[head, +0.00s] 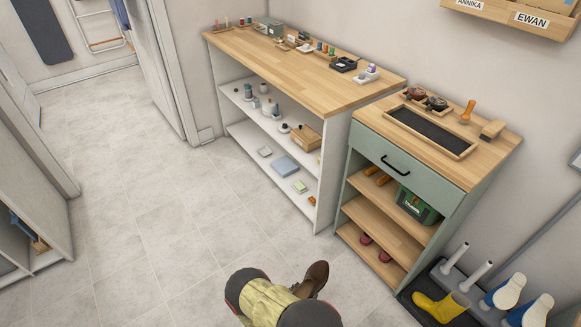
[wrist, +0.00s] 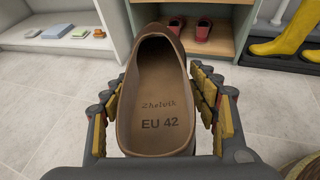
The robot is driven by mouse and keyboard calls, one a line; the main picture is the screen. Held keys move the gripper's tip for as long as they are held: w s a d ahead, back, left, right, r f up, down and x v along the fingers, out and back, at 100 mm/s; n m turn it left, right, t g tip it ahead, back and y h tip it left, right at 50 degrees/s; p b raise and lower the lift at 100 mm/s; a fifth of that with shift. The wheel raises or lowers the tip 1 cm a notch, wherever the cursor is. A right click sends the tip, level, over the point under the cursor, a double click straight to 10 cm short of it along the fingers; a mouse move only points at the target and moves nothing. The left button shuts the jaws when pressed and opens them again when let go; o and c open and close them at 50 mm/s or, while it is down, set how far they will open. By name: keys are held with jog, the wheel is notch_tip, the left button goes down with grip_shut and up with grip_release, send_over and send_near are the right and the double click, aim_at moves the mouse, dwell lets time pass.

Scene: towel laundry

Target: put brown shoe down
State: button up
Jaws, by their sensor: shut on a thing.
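The brown shoe (wrist: 160,95) is in my gripper (wrist: 162,115), seen from above in the wrist view, its opening facing the camera and its toe pointing away. The insole reads "EU 42". The yellow-padded fingers press on both sides of the shoe's heel end. In the head view the shoe (head: 316,279) sticks out past my gripper at the bottom middle, above the tiled floor (head: 200,250). My arm hides its heel there. I cannot tell whether the sole touches the floor.
A green cabinet (head: 405,171) with red shoes (head: 366,239) on its lowest shelf stands ahead right. Yellow boots (head: 440,308) and a boot rack stand at the right. A white shelf unit (head: 336,150) is behind. Floor to the left is clear.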

jog(key=w+a+r+n+t+y+p, duration=0.1)
jog(key=w+r+n+y+p, duration=0.3)
jog(key=r, duration=1)
jog(key=w+r+n+t+y+b, duration=0.1)
jog(key=w+r, duration=0.4)
jog(key=r, duration=0.9)
jog(key=w+d+r+p, duration=0.1)
jog(key=d+r, duration=0.3)
jog(key=r, duration=0.7)
jog(key=w+d+r+p, duration=0.1)
jog(key=d+r, duration=0.4)
jog(key=r, duration=0.6)
jog(key=w+d+r+m+h+p, duration=0.1)
jog(key=d+r, duration=0.4)
jog(key=r, duration=0.6)
jog(key=shift+d+r+p, duration=0.25)
jog(key=shift+r+p, duration=0.05)
jog(key=shift+p, duration=0.1)
jog(key=shift+w, duration=0.15)
